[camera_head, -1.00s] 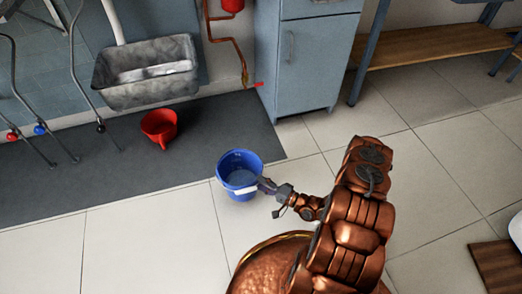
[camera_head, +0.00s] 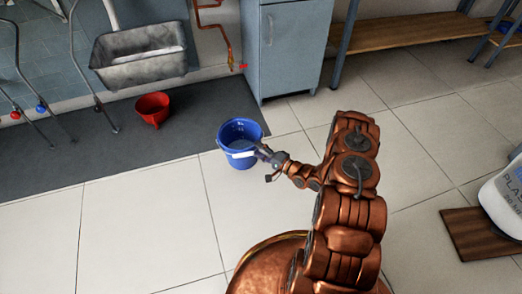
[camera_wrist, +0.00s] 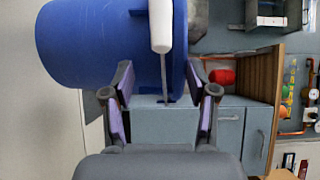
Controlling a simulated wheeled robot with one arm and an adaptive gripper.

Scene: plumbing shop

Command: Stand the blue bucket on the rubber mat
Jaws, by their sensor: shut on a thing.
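The blue bucket (camera_head: 232,134) is upright in the head view, with a white grip on its handle. My gripper (camera_head: 268,156) is at its right side, shut on the bucket; in the wrist view my gripper (camera_wrist: 162,108) has its fingers on either side of a thin bucket part below the white handle grip (camera_wrist: 160,25). The blue bucket wall (camera_wrist: 90,45) fills the upper left there. The dark rubber mat (camera_head: 80,165) lies along the wall. The bucket overlaps its front right edge in the picture, with its base seen against pale tile. I cannot tell its height above the floor.
A blue-grey cabinet (camera_head: 288,50) stands behind the mat's right end. A wooden board (camera_head: 470,240) with a white container is at right. Open tile lies in front.

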